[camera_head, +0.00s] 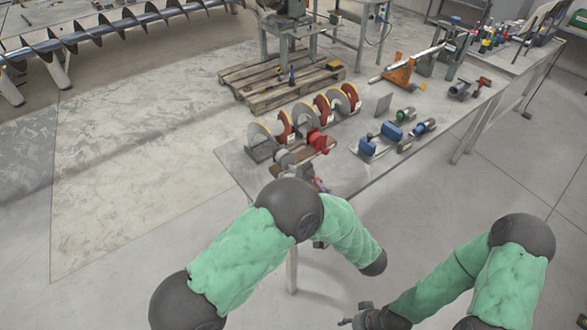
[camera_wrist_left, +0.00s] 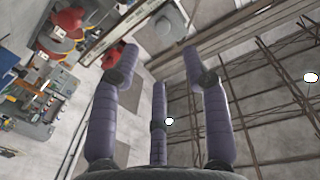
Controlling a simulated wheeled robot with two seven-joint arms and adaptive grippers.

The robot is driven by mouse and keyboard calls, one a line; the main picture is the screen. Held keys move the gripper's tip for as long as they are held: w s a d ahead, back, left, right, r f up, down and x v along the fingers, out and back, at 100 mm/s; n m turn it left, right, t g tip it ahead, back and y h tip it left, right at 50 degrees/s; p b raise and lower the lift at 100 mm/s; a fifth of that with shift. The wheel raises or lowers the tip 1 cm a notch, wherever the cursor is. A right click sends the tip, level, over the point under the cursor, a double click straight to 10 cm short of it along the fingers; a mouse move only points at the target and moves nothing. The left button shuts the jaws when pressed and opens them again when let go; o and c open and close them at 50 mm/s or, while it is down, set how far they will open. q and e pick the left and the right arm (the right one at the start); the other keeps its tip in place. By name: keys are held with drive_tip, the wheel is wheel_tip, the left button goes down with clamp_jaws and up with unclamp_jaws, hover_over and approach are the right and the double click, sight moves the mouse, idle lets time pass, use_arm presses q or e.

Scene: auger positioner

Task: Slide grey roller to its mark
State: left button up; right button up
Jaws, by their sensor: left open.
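A small round grey piece (camera_head: 284,160), which looks like the grey roller, sits at the near left end of a brown board on the workbench (camera_head: 345,178). A grey round piece, probably the same one, shows at the top of the left wrist view (camera_wrist_left: 165,27) on a narrow rail, beyond my left fingertips. My left gripper (camera_wrist_left: 160,62) is open and empty, its fingers spread. In the head view it is mostly hidden behind my arm. My right gripper (camera_head: 362,317) is low at the bottom edge, away from the bench; its finger state is unclear. I cannot make out a mark.
A red clamp-like part (camera_head: 318,141) sits on the board beside the grey piece. Discs on stands with red parts (camera_head: 305,115) line the bench's far side. Blue parts (camera_head: 390,131) and an orange stand (camera_head: 400,72) lie further right.

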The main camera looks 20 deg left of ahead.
sight(294, 171)
use_arm(q)
drive_tip(key=b+x, duration=0.2)
drive_tip(key=x, duration=0.8)
drive_tip(key=shift+w+a+r, duration=0.1)
drive_tip(key=shift+a+r, duration=0.05)
drive_tip(key=shift+a, duration=0.2)
clamp_jaws()
